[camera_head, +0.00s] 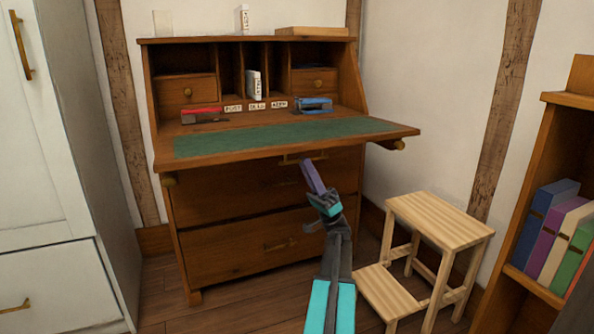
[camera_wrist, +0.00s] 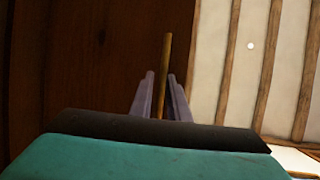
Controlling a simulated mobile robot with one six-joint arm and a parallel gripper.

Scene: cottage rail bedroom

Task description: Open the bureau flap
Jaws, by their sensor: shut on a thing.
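The bureau (camera_head: 250,215) stands against the wall. Its flap (camera_head: 392,132) is down and looks about level, its green writing surface (camera_head: 285,138) facing up and the inner compartments exposed. The exact contact is hard to see.
Drawers are below the flap. A red stapler-like item (camera_head: 203,115), a blue one (camera_head: 314,105) and small labels lie inside the bureau. A wooden step stool (camera_head: 440,222) stands at the right, near my arm. A bookcase (camera_head: 545,200) and white cabinet (camera_head: 45,150) flank the scene.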

